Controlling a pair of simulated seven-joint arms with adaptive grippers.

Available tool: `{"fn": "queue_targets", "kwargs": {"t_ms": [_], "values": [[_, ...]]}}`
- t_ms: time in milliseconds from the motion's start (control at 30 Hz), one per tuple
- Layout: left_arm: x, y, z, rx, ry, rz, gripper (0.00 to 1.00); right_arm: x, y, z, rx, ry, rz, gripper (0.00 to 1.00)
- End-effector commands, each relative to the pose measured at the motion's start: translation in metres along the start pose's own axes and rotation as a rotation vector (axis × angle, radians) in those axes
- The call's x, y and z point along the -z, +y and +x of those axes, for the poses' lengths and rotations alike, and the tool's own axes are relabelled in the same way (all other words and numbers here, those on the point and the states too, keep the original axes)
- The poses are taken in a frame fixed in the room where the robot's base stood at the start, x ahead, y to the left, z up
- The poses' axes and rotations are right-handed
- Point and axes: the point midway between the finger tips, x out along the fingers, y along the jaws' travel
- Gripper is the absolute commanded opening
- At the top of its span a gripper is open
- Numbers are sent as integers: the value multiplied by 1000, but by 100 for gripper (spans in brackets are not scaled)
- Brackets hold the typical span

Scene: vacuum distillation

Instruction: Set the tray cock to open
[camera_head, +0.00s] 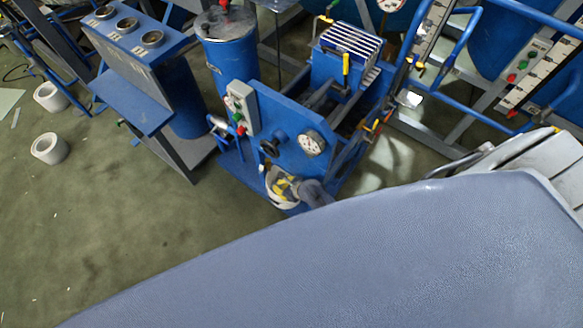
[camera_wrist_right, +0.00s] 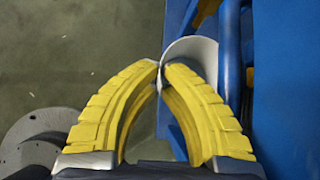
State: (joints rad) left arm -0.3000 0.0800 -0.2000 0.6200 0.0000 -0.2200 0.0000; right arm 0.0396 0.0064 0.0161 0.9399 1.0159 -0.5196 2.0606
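My right gripper (camera_head: 283,186) has yellow ribbed fingers and is low at the front of the blue machine (camera_head: 288,128), near its bottom edge. In the right wrist view its fingertips (camera_wrist_right: 163,72) meet, with no clear object between them. A pale rounded part (camera_wrist_right: 195,52) shows just beyond the tips, beside the blue frame. I cannot tell which part is the tray cock; it may be hidden behind the gripper. Other fittings show on the machine: a black knob (camera_head: 268,148), a round gauge (camera_head: 312,143) and a yellow lever (camera_head: 346,64) on top. My left gripper is not in view.
A grey switch box (camera_head: 242,108) is on the machine's left side, beside a blue cylinder (camera_head: 230,60). A blue three-dial stand (camera_head: 135,45) is further left. White rings (camera_head: 50,148) lie on the open green floor (camera_head: 120,225). A large grey surface hides the lower right.

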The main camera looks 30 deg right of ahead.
Motion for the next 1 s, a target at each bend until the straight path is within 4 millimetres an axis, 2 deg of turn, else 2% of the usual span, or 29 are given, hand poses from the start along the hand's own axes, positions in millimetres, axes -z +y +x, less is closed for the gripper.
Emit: {"fn": "queue_targets", "kwargs": {"t_ms": [600, 867, 933, 1000], "values": [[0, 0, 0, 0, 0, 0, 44, 0, 0, -64, 3, 1, 0, 0], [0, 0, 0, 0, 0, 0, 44, 0, -1, -82, 2, 1, 0, 0], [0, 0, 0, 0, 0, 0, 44, 3, 0, -85, 2, 5, 1, 0], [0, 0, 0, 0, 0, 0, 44, 17, 2, -91, -1, 23, -4, 0]]}}
